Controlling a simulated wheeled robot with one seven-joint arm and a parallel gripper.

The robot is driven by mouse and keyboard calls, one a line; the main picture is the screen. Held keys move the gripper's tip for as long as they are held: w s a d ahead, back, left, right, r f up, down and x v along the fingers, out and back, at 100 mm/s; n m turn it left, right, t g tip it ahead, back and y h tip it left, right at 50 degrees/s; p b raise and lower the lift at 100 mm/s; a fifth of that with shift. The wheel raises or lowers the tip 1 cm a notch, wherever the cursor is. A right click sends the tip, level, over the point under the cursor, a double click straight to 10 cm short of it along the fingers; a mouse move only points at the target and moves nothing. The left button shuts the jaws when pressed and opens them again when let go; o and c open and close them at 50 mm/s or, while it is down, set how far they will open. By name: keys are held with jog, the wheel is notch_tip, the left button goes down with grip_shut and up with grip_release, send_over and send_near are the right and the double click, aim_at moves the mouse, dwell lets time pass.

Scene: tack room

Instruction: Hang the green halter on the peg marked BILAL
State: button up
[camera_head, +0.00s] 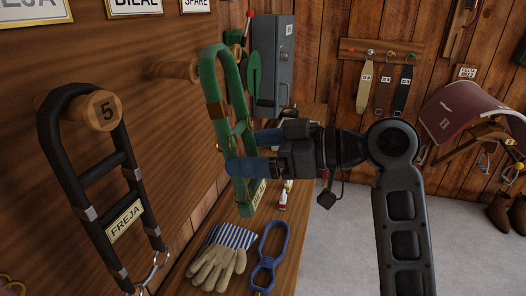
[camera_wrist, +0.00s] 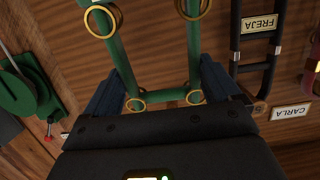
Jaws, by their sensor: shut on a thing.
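The green halter (camera_head: 219,88) hangs upright from my gripper (camera_head: 241,152), which is shut on it with blue fingers. In the wrist view the halter (camera_wrist: 194,60) shows its green straps and brass rings between my fingers (camera_wrist: 162,88). The BILAL sign (camera_head: 135,4) is on the wooden wall, cut off by the top edge. A wooden peg (camera_head: 168,70) sticks out below it. The halter's top loop is close to that peg's end, in front and to the right; I cannot tell whether they touch.
A black halter tagged FREJA (camera_head: 85,165) hangs on peg 5 (camera_head: 104,111) at left. Below are gloves (camera_head: 217,265) and a blue tool (camera_head: 268,255) on the bench. A grey cabinet (camera_head: 273,70) stands behind.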

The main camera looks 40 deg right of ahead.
jog(key=b+x, duration=0.1)
jog(key=x, duration=0.6)
dwell(0.8)
jog(key=shift+w+a+r, duration=0.15)
dwell(0.4)
